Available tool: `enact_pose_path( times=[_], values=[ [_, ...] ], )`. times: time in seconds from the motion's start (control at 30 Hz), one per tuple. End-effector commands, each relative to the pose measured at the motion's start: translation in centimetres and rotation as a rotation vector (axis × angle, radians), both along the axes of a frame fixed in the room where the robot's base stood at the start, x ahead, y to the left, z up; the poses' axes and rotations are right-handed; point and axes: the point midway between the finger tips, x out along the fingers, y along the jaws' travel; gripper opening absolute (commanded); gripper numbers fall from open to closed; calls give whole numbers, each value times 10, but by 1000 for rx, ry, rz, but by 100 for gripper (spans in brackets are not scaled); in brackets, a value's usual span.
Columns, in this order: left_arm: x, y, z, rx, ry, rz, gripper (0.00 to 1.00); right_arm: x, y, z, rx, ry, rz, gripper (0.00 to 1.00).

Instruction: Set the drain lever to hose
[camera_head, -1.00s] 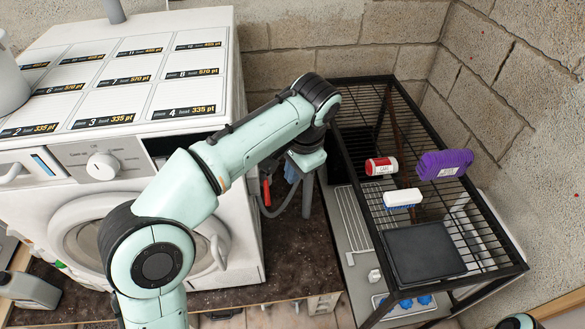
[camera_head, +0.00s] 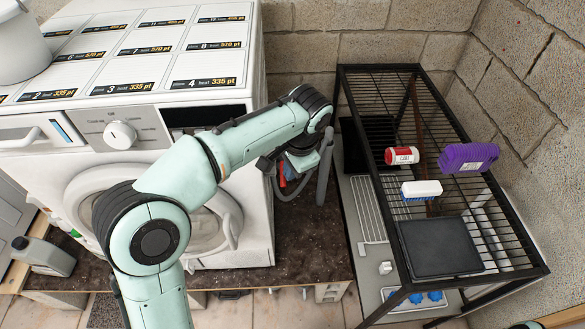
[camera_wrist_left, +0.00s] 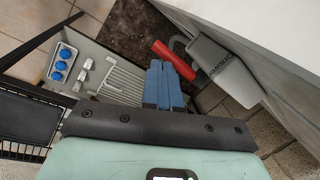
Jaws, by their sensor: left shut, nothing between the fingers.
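The drain lever is a red bar beside the washing machine's side. In the left wrist view the red lever (camera_wrist_left: 174,59) slants next to a grey pipe, just right of my left gripper's blue fingers (camera_wrist_left: 161,66). The fingers are shut with nothing between them. I cannot tell whether they touch the lever. In the head view only a small red part of the lever (camera_head: 281,181) shows under my left gripper (camera_head: 290,172); the wrist hides the rest. The lever's marked positions are not legible. My right gripper is not in view.
The white washing machine (camera_head: 150,205) stands left of the lever. A grey hose (camera_head: 324,170) hangs right of it. A black wire rack (camera_head: 345,110) with several items stands further right. A grey piece with lettering (camera_wrist_left: 222,70) sits against the machine's side.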

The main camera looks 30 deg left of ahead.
Motion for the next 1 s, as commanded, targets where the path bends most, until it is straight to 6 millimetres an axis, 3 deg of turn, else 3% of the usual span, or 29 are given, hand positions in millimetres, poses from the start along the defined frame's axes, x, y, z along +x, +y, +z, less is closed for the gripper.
enact_pose_path(
  times=[0.2,0.67,1.0],
  values=[
    [-4,5,-12,40,-64,-2,0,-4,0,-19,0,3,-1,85],
    [-4,5,-14,45,-66,0,0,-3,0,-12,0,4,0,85],
    [-4,5,1,45,-69,0,0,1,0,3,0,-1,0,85]
  ],
)
